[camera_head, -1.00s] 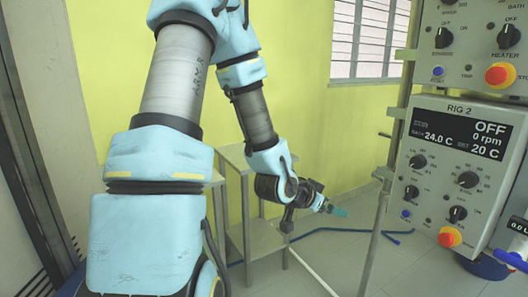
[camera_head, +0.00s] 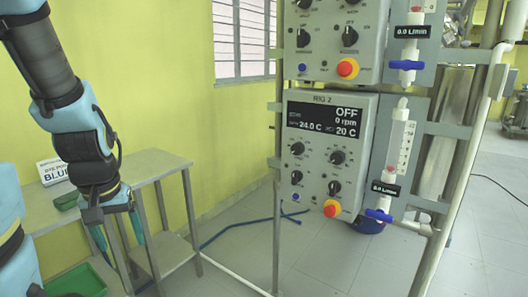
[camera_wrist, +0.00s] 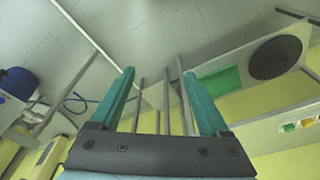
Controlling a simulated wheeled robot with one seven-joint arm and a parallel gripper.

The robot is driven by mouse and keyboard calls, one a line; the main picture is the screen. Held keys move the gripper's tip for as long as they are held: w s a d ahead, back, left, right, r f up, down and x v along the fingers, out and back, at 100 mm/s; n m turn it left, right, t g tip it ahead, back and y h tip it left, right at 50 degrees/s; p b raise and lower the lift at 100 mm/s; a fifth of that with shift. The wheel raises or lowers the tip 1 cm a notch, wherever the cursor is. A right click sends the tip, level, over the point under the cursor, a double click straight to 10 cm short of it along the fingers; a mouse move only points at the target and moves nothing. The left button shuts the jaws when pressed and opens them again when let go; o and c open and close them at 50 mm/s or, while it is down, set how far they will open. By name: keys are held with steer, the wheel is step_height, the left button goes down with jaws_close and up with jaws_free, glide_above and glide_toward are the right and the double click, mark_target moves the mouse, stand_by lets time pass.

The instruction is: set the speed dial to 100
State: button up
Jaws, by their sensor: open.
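The RIG 2 control panel (camera_head: 327,130) stands on a metal frame right of centre in the head view. Its display (camera_head: 325,118) reads OFF, 0 rpm, 24.0 C and 20 C. Several black dials sit below, including a larger one (camera_head: 338,157) at upper right and one (camera_head: 297,149) at upper left. Their labels are too small to read, so I cannot tell which is the speed dial. My gripper (camera_head: 121,238) is open and empty, pointing down at the left, well apart from the panel. Its teal fingers (camera_wrist: 158,80) are spread in the wrist view.
A red emergency knob (camera_head: 331,208) is low on the panel. Another panel (camera_head: 325,40) is above; flow meters with blue valves (camera_head: 378,215) are to the right. A metal table (camera_head: 150,165) and green tray (camera_head: 75,282) are near my gripper. Floor before the rig looks clear.

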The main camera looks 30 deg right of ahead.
steer(key=w+d+f+m+t+h+p, duration=0.1)
steer(key=w+d+m+t+h+p, duration=0.15)
steer(key=w+d, duration=0.7)
steer(key=m+t+h+p, duration=0.4)
steer(key=m+t+h, duration=0.1)
steer(key=h, duration=0.8)
glide_toward(295, 150)
steer(key=shift+y, duration=0.25)
steer(key=p+x, duration=0.1)
steer(key=x, duration=0.1)
steer(key=p+x, duration=0.1)
steer(key=x, duration=0.1)
steer(key=p+x, duration=0.1)
steer(key=x, duration=0.2)
steer(key=shift+s+r+p, duration=0.15)
steer(key=shift+r+p, duration=0.15)
steer(key=shift+r, duration=0.1)
steer(key=shift+w+d+f, duration=0.15)
steer(key=shift+w+d, duration=0.2)
steer(key=shift+d, duration=0.2)
steer(key=shift+c, duration=0.4)
jaws_close()
